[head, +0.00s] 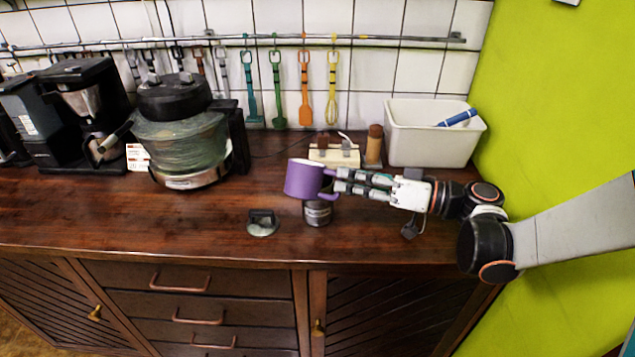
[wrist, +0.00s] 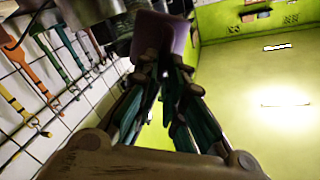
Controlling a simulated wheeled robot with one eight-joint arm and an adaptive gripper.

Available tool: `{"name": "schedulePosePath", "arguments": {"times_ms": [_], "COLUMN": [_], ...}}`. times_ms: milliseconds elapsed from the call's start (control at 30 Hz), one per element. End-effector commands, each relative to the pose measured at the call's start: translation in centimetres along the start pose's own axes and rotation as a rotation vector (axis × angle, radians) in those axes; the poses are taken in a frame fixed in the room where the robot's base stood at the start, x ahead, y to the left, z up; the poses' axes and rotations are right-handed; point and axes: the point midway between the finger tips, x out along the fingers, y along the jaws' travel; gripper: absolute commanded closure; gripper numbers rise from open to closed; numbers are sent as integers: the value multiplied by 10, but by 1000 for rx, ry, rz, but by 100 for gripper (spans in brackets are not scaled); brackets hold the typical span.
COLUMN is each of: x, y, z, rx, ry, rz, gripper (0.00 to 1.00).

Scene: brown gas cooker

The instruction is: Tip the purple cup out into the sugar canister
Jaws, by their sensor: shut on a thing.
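The purple cup (head: 303,179) is held in the air over the counter, slightly tilted, with its handle toward my gripper (head: 338,182). My gripper comes in from the right and is shut on the cup's handle side. A small metal canister (head: 318,212), seemingly the sugar canister, stands on the counter just below the cup; its top is partly hidden by the cup. In the wrist view, the cup (wrist: 178,30) shows between the fingertips of my gripper (wrist: 165,72). The cup's contents cannot be seen.
A small dark-topped glass item (head: 262,223) stands left of the canister. Behind are a spice holder (head: 334,154), a brown grinder (head: 374,146) and a white bin (head: 430,140). A large pot-like appliance (head: 181,140) stands left. The front right counter is mostly clear.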

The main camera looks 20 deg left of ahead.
Motion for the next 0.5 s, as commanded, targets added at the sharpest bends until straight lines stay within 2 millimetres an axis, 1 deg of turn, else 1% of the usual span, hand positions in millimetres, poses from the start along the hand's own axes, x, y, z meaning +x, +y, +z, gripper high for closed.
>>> {"name": "schedulePosePath", "arguments": {"times_ms": [33,100,400,500], "x": [0,1,3,3], "y": [1,1,-3,-6], "z": [11,20,56,64], "rx": [-32,-82,-307,-377], "ry": [-2,-5,-17,-21], "rz": [1,4,16,18], "gripper": [100,100,100,100]}}
